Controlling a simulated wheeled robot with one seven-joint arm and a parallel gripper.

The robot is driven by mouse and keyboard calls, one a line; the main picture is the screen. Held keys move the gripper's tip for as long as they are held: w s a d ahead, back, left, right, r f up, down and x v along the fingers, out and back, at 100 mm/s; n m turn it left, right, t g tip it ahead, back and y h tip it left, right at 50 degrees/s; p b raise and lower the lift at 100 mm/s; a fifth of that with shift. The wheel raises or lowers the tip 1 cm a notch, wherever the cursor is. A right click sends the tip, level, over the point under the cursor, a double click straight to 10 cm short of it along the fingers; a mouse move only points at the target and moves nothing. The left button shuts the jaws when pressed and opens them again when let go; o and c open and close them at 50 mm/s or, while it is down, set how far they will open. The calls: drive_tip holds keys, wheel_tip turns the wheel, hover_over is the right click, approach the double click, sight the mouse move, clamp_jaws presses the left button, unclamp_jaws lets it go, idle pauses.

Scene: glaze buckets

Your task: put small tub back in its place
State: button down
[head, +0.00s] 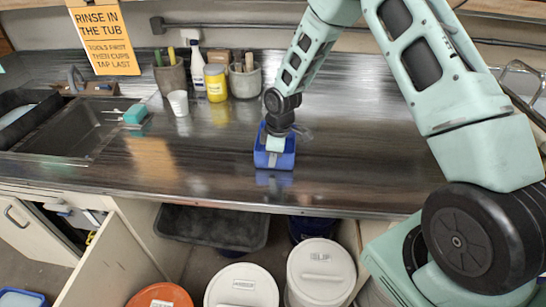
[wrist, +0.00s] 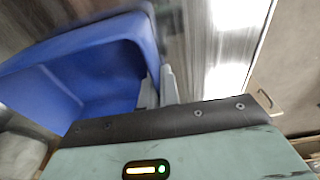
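My gripper (head: 276,143) is at the tub from above. In the wrist view the tub (wrist: 75,75) fills the upper left. The two grey fingers of my gripper (wrist: 158,90) are close together, one inside and one outside the tub's wall, and look shut on it. A reflection shows below the tub; I cannot tell whether its base touches the counter.
A sink (head: 75,125) lies at the left. A white cup (head: 178,103), a yellow jar (head: 215,83), a white bottle (head: 197,68) and tool pots (head: 245,80) stand at the back. A black tray (head: 212,228) and lidded buckets (head: 321,272) are below. The counter right of the tub (head: 360,175) is clear.

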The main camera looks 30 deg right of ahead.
drive_tip(key=shift+f, duration=0.2)
drive_tip(key=c, duration=1.6)
unclamp_jaws()
drive_tip(key=shift+c, duration=0.2)
drive_tip(key=shift+r, duration=0.15)
